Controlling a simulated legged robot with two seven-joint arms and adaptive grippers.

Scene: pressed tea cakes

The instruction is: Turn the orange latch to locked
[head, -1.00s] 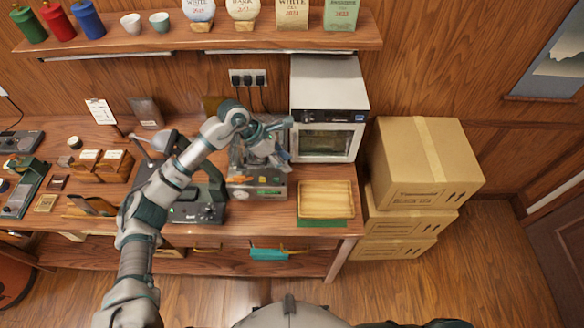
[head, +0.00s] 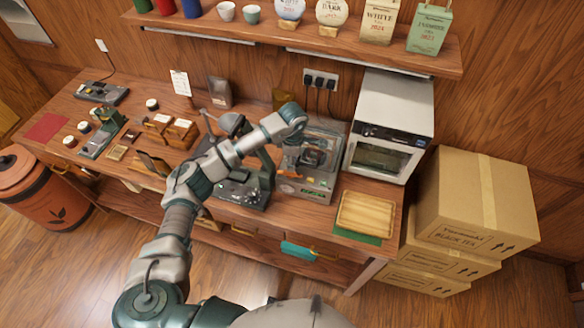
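The orange latch (head: 290,172) is a small orange piece at the front left of the grey machine (head: 307,190) with a clear-looking upper part, in the middle of the counter. I cannot tell from this distance which way the latch is turned. My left arm reaches in from the lower left, and its wrist bend is above the machine's left side. My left gripper (head: 308,157) is over the machine, close to the latch, partly lost against the machine's parts. Its fingers are too small and mixed with the background to tell open from shut. My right gripper is not in view.
A white oven (head: 390,125) stands right of the machine. A wooden tray (head: 366,214) on a green mat lies in front of it. A black press (head: 240,190) stands left, partly behind my arm. Cardboard boxes (head: 475,205) are stacked at the right. A shelf (head: 300,45) runs above.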

